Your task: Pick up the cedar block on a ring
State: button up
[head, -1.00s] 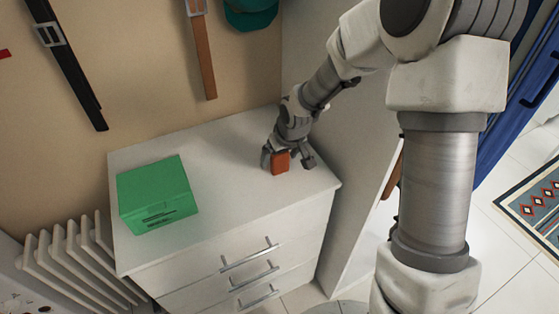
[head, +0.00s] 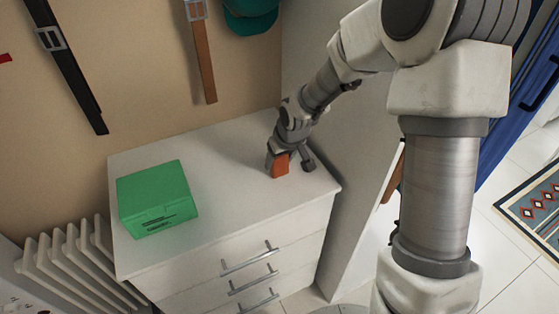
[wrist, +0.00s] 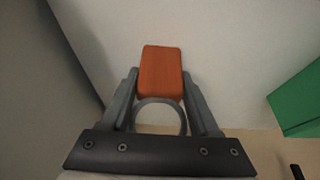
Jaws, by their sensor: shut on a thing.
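The cedar block is a small orange-brown block (head: 280,165) on or just above the white dresser top, towards its right end; I cannot tell whether it touches. In the wrist view the block (wrist: 161,72) is upright in the frame, with a grey ring (wrist: 160,108) at its near end. My gripper (head: 288,160) points down at it from above. In the wrist view my gripper's fingers (wrist: 160,100) lie on either side of the ring and the block's near end, shut on them. The fingers hide part of the block in the head view.
A green box (head: 157,197) sits on the left of the white dresser (head: 225,220); it also shows in the wrist view (wrist: 298,102). Belts (head: 202,50) and a teal cap (head: 250,12) hang behind. A side panel (head: 350,150) stands close on the right. The dresser's middle is clear.

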notch_tip(320, 180, up, 4)
jog(key=shift+r+p, duration=0.1)
jog(key=shift+p, duration=0.5)
jog(key=s+d+r+p, duration=0.2)
jog(key=s+r+p, duration=0.2)
jog(key=s, duration=0.7)
jog(key=shift+v, duration=1.25)
jog(key=shift+w, duration=0.25)
